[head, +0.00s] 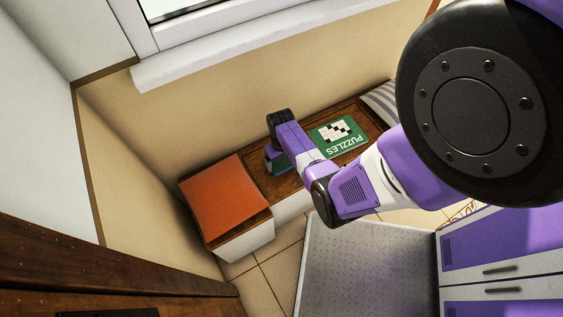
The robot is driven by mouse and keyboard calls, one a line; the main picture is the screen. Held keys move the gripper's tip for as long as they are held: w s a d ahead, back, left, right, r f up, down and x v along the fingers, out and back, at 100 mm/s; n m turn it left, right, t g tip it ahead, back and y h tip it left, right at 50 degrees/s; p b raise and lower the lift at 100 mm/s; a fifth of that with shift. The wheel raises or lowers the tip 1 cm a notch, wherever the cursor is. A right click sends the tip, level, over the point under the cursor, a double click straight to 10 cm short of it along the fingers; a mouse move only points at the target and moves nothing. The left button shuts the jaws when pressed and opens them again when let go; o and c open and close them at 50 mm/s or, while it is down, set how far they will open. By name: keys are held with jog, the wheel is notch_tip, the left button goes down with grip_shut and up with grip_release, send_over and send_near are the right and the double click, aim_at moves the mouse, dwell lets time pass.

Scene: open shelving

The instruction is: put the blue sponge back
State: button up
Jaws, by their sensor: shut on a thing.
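My gripper (273,153) is over the wooden bench top (258,178), between an orange cushion and a green puzzles book. It is shut on a small dark blue-green thing (280,163), mostly hidden by the gripper and wrist. I cannot tell for sure that this is the blue sponge, or whether it touches the bench. No other blue sponge shows.
The orange cushion (226,200) lies on the bench's left end. The green puzzles book (338,136) lies right of my gripper, and a striped grey cushion (380,100) is beyond it. A wall (200,110) with a window sill (230,55) stands behind. Tiled floor (285,262) shows in front.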

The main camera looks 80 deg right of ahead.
aim_at(282, 162)
jog(key=shift+f, duration=0.2)
jog(key=o, duration=1)
jog(key=shift+o, duration=0.2)
notch_tip(282, 162, up, 12)
jog(key=p, duration=0.3)
jog(key=a+n+t+h, duration=0.3)
jog(key=a+n+t, duration=0.1)
jog(key=a, duration=1)
jog(key=s+a+r+n+t+y, duration=0.1)
jog(key=a+r+n+t, duration=0.1)
jog(key=a+r, duration=0.4)
jog(key=s+a+r+n+t+y, duration=0.1)
jog(key=a+r+t, duration=0.4)
jog(key=r, duration=1.1)
jog(key=s+a+r+n+t+y, duration=0.1)
jog(key=s+a+r+n+t, duration=0.2)
jog(key=a+r, duration=0.4)
notch_tip(282, 162, up, 4)
jog(key=shift+s+t, duration=0.25)
jog(key=shift+t, duration=0.25)
